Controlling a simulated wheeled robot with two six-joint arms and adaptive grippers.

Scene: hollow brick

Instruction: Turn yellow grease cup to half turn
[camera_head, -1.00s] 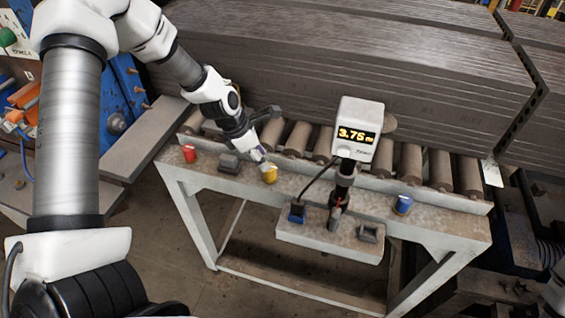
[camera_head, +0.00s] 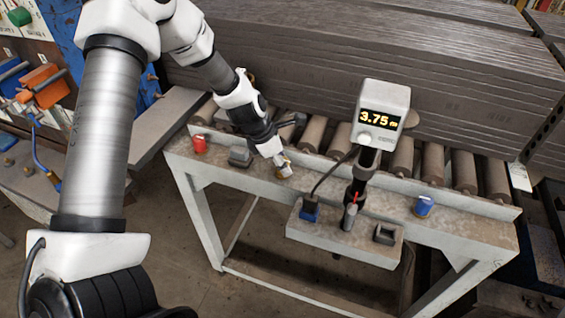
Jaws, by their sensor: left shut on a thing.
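The yellow grease cup (camera_head: 287,175) sits on the front ledge of the roller conveyor and is mostly hidden by my left gripper (camera_head: 283,167). My left gripper comes down from above at a tilt and is shut on the yellow cup. Only a little of the cup's yellow shows between and below the fingers. A red cup (camera_head: 199,144) stands on the ledge to the left, and a blue cup (camera_head: 424,206) stands far to the right. My right gripper is not in view.
A display post (camera_head: 381,118) reading 3.75 stands right of the yellow cup, with a cable hanging beside it. Rollers (camera_head: 313,132) and stacked grey slabs (camera_head: 380,50) lie behind.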

